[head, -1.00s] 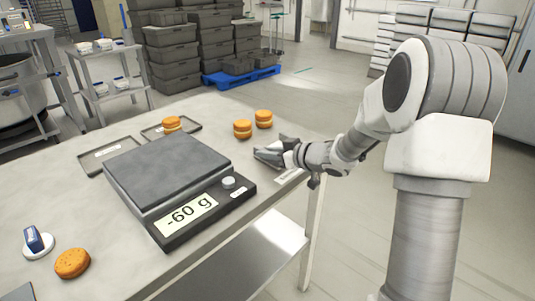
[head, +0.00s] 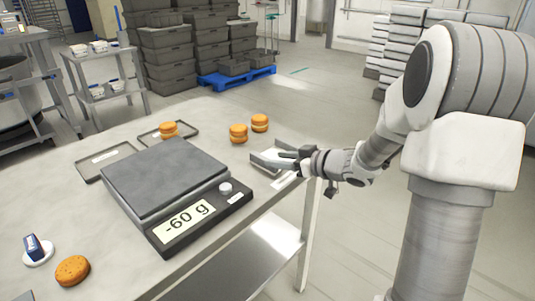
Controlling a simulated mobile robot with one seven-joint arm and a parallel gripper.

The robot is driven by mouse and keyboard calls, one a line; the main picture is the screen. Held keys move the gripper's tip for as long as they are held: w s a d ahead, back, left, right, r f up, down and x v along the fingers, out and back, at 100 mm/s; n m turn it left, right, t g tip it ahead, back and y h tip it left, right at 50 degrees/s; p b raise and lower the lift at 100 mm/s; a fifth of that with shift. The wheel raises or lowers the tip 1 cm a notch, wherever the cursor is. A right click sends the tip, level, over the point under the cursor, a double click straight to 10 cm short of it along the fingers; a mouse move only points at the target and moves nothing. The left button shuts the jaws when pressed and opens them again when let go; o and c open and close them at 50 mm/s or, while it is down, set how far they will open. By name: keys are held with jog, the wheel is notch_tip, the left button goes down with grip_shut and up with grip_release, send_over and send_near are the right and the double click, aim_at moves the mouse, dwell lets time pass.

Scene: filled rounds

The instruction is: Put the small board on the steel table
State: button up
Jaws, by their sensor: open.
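The steel table (head: 110,222) is the pale grey worktop in front of me. Two flat dark rimmed pieces lie at its far left: an empty one (head: 92,171) with a white label, and a smaller one (head: 187,129) with a filled round on it. I cannot tell for certain which is the small board. My gripper (head: 265,153) is low over the table's right edge, right of the scale, with its fingers apart. It looks empty, though the fingers partly hide the space between them. It is well apart from both flat pieces.
A scale (head: 165,178) reading -60 g stands mid-table. Filled rounds (head: 238,133) (head: 260,122) sit behind my gripper. Crates stand behind on a blue pallet (head: 237,77).

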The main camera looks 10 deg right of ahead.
jog(key=p+v, duration=0.1)
jog(key=v, duration=0.4)
jog(key=shift+s+d+r, duration=0.1)
jog(key=shift+s+d, duration=0.05)
jog(key=shift+s, duration=0.1)
